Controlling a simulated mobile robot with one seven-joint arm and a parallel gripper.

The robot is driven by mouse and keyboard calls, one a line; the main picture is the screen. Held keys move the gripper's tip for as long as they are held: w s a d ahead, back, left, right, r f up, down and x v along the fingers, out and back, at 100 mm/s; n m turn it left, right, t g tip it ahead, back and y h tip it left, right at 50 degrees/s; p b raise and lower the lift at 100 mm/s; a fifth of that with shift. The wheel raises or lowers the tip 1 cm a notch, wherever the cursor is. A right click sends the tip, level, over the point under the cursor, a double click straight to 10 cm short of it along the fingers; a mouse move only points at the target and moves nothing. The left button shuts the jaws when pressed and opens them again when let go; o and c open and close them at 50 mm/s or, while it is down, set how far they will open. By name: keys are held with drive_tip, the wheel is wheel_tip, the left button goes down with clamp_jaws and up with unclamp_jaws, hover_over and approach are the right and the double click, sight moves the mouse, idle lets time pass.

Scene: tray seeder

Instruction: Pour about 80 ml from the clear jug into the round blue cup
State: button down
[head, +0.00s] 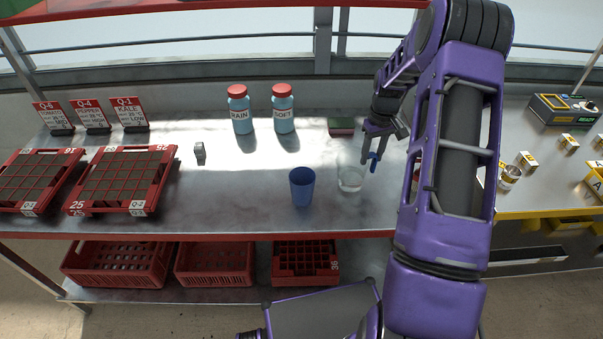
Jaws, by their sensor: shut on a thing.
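The clear jug (350,180) is see-through and hard to make out against the bright metal bench, a little right of the bench's middle. My gripper (372,154) is just right of the jug, shut on its blue handle. The jug looks upright; whether its base touches the bench is hard to tell, and the liquid level in it is not clear. The round blue cup (301,187) stands upright on the bench, left of the jug with a small gap between them. The inside of the cup cannot be made out well.
Two blue bottles with red lids, RAIN (240,115) and SOFT (284,115), stand behind the cup. A sponge-like block (341,126) lies behind the jug. A small grey block (200,153) and red seed trays (122,182) are left.

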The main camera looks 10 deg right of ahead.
drive_tip(key=shift+r, duration=0.1)
drive_tip(key=s+a+r+t+h+b, duration=0.1)
drive_tip(key=a+r+h+b, duration=0.3)
drive_tip(key=a+r+h, duration=0.5)
drive_tip(key=shift+s+a+h, duration=0.15)
drive_tip(key=shift+a+h, duration=0.65)
drive_tip(key=shift+a+r+h, duration=0.4)
drive_tip(key=shift+a+h, duration=0.05)
drive_tip(key=shift+h, duration=0.05)
idle(0.4)
drive_tip(key=shift+s+a+r+h, duration=0.1)
drive_tip(key=shift+a+r+h, duration=0.1)
drive_tip(key=shift+a+h, duration=0.2)
drive_tip(key=shift+r, duration=0.1)
drive_tip(key=shift+a+r+t+h+b, duration=0.15)
drive_tip(key=shift+a+r+h+b, duration=0.05)
drive_tip(key=shift+a+h, duration=0.2)
drive_tip(key=shift+a+r+t+h+b, duration=0.15)
drive_tip(key=shift+a+h+b, duration=0.05)
drive_tip(key=shift+a+h, duration=0.2)
idle(1.7)
